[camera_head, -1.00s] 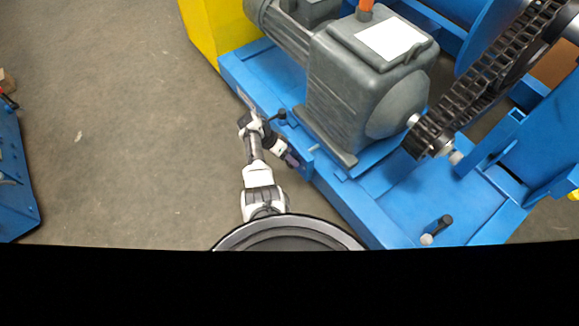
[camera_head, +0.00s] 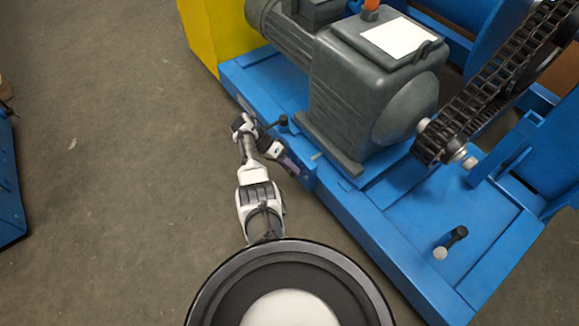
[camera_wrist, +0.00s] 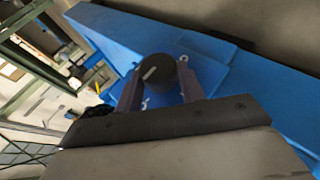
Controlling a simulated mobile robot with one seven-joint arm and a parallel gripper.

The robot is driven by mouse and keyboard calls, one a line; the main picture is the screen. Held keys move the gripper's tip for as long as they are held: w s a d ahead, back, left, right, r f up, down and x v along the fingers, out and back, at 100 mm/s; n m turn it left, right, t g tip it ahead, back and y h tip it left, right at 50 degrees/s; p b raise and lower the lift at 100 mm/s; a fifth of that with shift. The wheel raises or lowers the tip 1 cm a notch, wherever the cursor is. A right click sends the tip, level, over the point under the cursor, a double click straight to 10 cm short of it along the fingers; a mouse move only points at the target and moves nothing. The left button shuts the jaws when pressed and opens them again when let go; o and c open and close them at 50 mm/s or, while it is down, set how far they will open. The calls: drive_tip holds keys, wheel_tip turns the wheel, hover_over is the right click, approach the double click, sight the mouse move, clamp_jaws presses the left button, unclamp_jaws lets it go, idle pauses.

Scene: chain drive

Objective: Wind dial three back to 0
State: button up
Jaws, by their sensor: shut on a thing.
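A dark round dial knob (camera_wrist: 157,70) with a short white mark on its face shows in the wrist view, in front of a blue plate. My gripper (camera_wrist: 158,84) has one finger on each side of the knob and is shut on it. No number shows, so I cannot tell which dial it is. In the head view my gripper (camera_head: 289,166) is at the near edge of the blue machine base (camera_head: 395,255), below the grey gearbox. The knob is not clear in that view.
The grey gearbox (camera_head: 345,105) stands on the base, with a black chain (camera_head: 485,95) to its right. A small black peg (camera_head: 283,120) stands behind my gripper. A black-handled lever (camera_head: 456,235) is at the right. The floor (camera_head: 120,170) to the left is clear.

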drive_tip(key=o, duration=1)
drive_tip(key=shift+c, duration=0.2)
drive_tip(key=b+v, duration=0.2)
drive_tip(key=v, duration=1.1)
drive_tip(key=shift+w+a+r+b, duration=0.15)
drive_tip(key=shift+a+r+b, duration=0.15)
drive_tip(key=shift+b, duration=0.1)
